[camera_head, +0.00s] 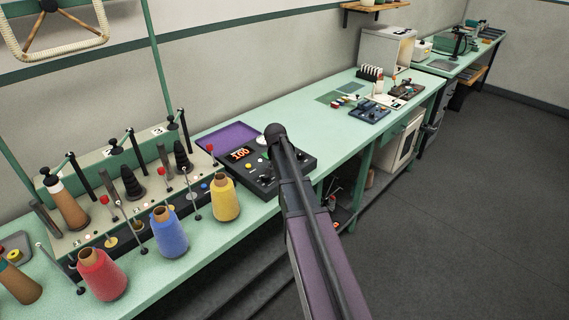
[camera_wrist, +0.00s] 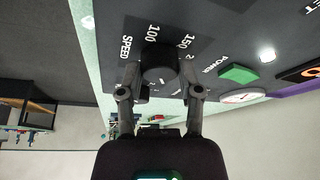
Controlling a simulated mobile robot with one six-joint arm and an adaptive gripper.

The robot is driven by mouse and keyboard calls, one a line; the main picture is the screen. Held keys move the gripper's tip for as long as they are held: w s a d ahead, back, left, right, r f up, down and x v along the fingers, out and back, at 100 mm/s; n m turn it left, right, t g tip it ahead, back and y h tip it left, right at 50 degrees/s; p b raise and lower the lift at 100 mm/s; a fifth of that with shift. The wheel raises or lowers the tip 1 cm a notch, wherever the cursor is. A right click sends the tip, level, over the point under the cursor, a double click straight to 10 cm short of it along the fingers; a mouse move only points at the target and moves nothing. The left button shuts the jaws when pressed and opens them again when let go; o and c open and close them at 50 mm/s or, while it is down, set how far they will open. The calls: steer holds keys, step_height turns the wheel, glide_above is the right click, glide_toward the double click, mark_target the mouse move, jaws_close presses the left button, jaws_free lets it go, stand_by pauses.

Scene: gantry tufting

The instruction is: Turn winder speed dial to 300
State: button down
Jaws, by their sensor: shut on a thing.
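The dark winder control panel (camera_head: 243,170) sits on the green bench, partly hidden behind my arm. Its red display (camera_head: 238,154) shows digits that look like 100. In the wrist view, the black speed dial (camera_wrist: 160,57) stands on the panel (camera_wrist: 215,30) beside the label SPEED, with 100 and 150 printed around it and a further number partly covered. My gripper (camera_wrist: 160,78) is shut on the dial, with one finger on each side. The dial's pointer mark cannot be made out.
A green power button (camera_wrist: 238,73) and a white round gauge (camera_wrist: 243,96) are close to the dial. Yellow (camera_head: 224,198), blue (camera_head: 169,232) and red (camera_head: 102,274) yarn cones stand left of the panel. A purple tray (camera_head: 228,136) lies behind it. The floor (camera_head: 470,200) at right is clear.

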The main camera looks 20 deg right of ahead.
steer(key=shift+c, duration=1.3)
jaws_free()
steer(key=shift+r, duration=0.1)
